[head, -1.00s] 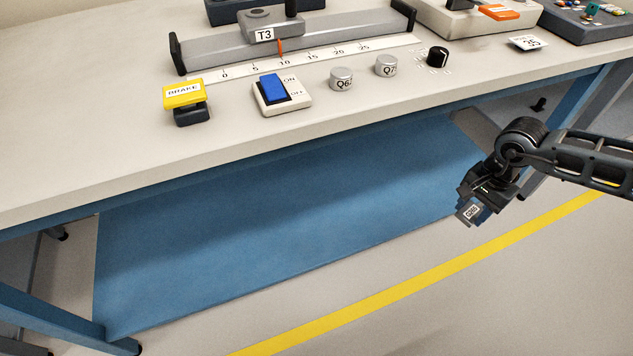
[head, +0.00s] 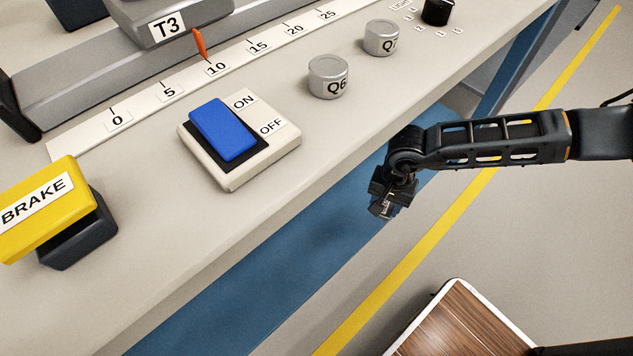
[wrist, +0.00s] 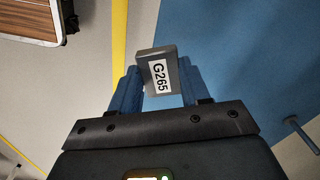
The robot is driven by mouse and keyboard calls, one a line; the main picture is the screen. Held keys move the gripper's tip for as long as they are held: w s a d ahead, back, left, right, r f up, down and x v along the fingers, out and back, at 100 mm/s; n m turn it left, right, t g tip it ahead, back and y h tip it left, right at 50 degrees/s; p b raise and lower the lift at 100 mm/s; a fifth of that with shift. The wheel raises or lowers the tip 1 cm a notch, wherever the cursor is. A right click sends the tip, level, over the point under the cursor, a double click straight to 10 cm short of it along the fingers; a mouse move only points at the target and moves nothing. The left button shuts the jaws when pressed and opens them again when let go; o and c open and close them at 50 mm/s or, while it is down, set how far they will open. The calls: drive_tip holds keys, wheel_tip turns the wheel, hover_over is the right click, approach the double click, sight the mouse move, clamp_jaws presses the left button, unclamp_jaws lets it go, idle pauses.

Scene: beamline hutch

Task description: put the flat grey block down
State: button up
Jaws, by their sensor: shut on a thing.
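The flat grey block (wrist: 158,72) carries a white label reading G265 in the wrist view. My gripper (wrist: 158,88) is shut on it, with a blue finger on each side. In the head view my gripper (head: 385,205) hangs in front of the bench's front edge, below the level of its top, over the floor. The block is small and mostly hidden by my gripper there.
A wood-topped surface (head: 465,335) is at lower right. Bare bench shows near the front edge.

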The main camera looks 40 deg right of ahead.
drive_tip(key=b, duration=0.6)
hover_over(356, 196)
wheel_tip(356, 196, down, 7)
drive_tip(key=shift+d+f, duration=0.1)
wheel_tip(356, 196, down, 4)
drive_tip(key=b, duration=0.3)
drive_tip(key=o, duration=1.1)
wheel_tip(356, 196, up, 12)
drive_tip(key=p, duration=0.5)
drive_tip(key=shift+p, duration=0.4)
